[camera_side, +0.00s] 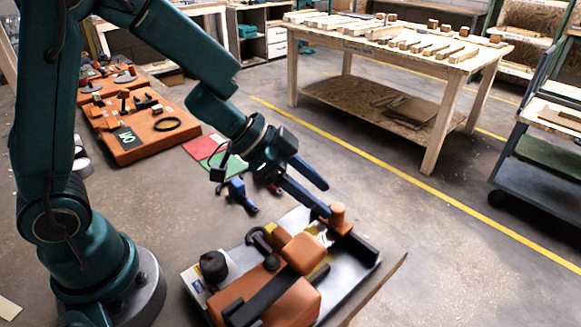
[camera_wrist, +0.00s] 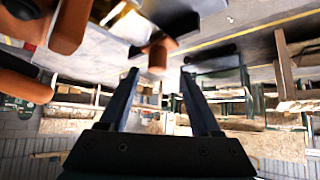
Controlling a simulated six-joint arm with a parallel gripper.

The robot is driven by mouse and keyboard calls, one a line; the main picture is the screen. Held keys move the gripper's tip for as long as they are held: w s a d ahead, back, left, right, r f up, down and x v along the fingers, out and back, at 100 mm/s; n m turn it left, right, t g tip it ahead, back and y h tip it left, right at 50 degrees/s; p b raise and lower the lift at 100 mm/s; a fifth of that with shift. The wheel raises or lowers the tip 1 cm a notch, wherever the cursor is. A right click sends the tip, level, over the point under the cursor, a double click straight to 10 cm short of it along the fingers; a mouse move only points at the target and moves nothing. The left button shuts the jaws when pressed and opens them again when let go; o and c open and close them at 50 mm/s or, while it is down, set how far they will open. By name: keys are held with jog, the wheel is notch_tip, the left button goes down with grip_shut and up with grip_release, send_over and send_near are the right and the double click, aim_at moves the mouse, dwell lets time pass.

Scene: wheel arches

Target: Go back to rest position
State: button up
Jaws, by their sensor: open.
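My gripper (camera_side: 323,198) is open, its two dark fingers apart, above the far right part of a grey board of parts (camera_side: 365,290). One fingertip appears close to an orange cylinder (camera_side: 338,214) on the board in the side view; I cannot tell whether they touch. In the wrist view my gripper (camera_wrist: 160,75) shows two spread fingers with nothing held between them.
The board carries orange blocks (camera_side: 303,250), a black knob (camera_side: 213,266) and black bars. An orange board (camera_side: 135,152) with a black ring lies at the left. A wooden table (camera_side: 440,150) with several wood pieces stands behind.

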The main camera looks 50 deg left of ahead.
jog(key=shift+s+a+r, duration=0.1)
jog(key=shift+s+r, duration=0.05)
notch_tip(320, 180, up, 11)
jog(key=w+a+n+t+y, duration=0.1)
jog(key=w+a+n+t, duration=0.15)
jog(key=t, duration=0.25)
jog(key=s+a+r+n+t+y, duration=0.2)
jog(key=s+a+r+n+y, duration=0.25)
jog(key=a+n+y, duration=0.2)
jog(key=s+d+f+g, duration=0.1)
jog(key=s+f+g, duration=0.3)
jog(key=s, duration=0.3)
jog(key=s+d+f+g+h, duration=0.1)
jog(key=s+f+g, duration=0.2)
jog(key=s, duration=0.3)
jog(key=shift+s+d+f+g, duration=0.2)
jog(key=shift+s+f+g, duration=0.2)
jog(key=shift+f, duration=0.35)
